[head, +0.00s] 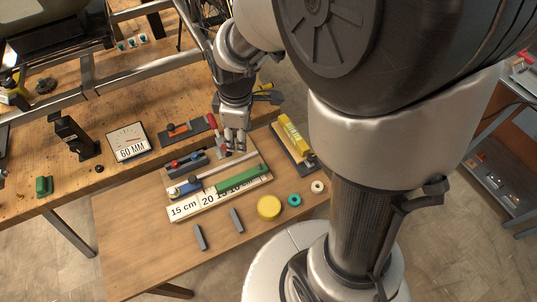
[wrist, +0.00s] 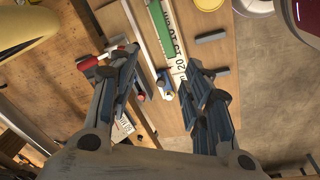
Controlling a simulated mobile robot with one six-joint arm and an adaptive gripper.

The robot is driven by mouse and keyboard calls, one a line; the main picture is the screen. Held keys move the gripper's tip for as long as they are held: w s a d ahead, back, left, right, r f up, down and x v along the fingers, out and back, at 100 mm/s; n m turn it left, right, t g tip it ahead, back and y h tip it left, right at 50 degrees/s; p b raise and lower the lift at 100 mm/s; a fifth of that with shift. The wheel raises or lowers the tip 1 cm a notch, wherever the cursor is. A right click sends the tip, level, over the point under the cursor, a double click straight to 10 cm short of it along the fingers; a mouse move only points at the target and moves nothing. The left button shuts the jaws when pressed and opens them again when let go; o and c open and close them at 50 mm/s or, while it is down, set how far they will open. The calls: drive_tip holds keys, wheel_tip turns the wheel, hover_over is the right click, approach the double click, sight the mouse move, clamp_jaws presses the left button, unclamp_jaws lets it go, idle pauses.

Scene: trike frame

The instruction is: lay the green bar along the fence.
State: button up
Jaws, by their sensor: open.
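The green bar (head: 243,179) lies on the ruler board (head: 184,210) on the low wooden bench and covers part of its printed numbers. A long pale metal strip (head: 228,166), which looks like the fence, runs behind it, roughly parallel, with a narrow gap between. In the wrist view the green bar (wrist: 159,28) lies beside the pale strip (wrist: 139,30). My gripper (head: 234,142) hangs above the back of the board, behind the strip. In the wrist view my gripper (wrist: 165,72) is open, its fingers wide apart with nothing held.
A yellow block on a dark stand (head: 293,138) is at right. A yellow disc (head: 269,207), a teal ring (head: 294,200) and two grey blocks (head: 199,237) lie in front. The bench's front left is clear.

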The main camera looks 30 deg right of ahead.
drive_tip(key=s+r+m+t, duration=0.2)
drive_tip(key=s+r+m, duration=0.9)
drive_tip(key=s, duration=0.6)
drive_tip(key=shift+r+t, duration=0.4)
drive_tip(key=shift+r, duration=0.5)
drive_tip(key=shift+c, duration=0.2)
